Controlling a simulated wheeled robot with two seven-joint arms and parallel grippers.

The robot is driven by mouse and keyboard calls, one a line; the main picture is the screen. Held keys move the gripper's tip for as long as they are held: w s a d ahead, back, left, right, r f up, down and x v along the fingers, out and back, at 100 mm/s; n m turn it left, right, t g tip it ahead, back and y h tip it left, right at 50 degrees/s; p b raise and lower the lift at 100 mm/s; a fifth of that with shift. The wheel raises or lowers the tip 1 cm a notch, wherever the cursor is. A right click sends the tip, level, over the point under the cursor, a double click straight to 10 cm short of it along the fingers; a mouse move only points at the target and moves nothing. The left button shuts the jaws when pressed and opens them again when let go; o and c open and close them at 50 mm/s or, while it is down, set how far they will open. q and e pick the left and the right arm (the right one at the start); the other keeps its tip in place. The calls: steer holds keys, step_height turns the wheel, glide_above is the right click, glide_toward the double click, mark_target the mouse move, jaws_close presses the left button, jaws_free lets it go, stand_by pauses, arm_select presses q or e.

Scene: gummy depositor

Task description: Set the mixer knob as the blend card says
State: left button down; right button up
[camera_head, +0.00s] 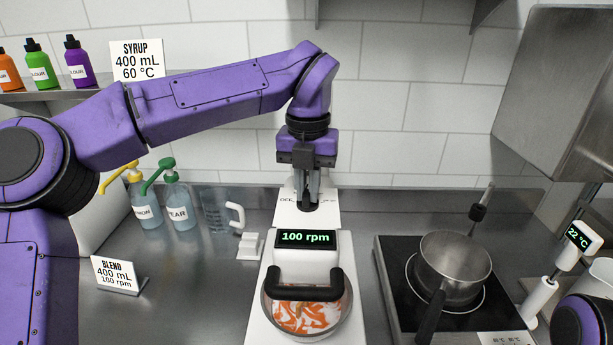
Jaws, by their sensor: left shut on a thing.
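The mixer (307,254) stands in the middle of the counter, and its display (305,238) reads 100 rpm. The blend card (117,276) at the left reads 400 mL and 100 rpm. My left gripper (307,204) points down behind the display and is shut on the dark mixer knob (305,207). The knob is mostly covered by the fingers, and its dial marks are only partly readable, with OFF at the left. The mixer bowl (345,312) holds orange and white swirled contents. My right gripper is not in view.
A steel pot (455,268) sits on the hotplate (388,262) at the right, beside a probe display (578,238) reading 22 °C. Two pump bottles (181,205) and a measuring jug (216,218) stand left of the mixer. A syrup card (137,60) and colour bottles are on the shelf.

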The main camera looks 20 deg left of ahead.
mark_target(307, 190)
arm_select(q)
steer(key=shift+m+p, duration=0.7)
steer(key=shift+m, duration=0.5)
steer(key=c, duration=1.1)
jaws_free()
steer(key=shift+c, duration=0.2)
step_height(307, 190, up, 10)
steer(key=shift+r, duration=0.25)
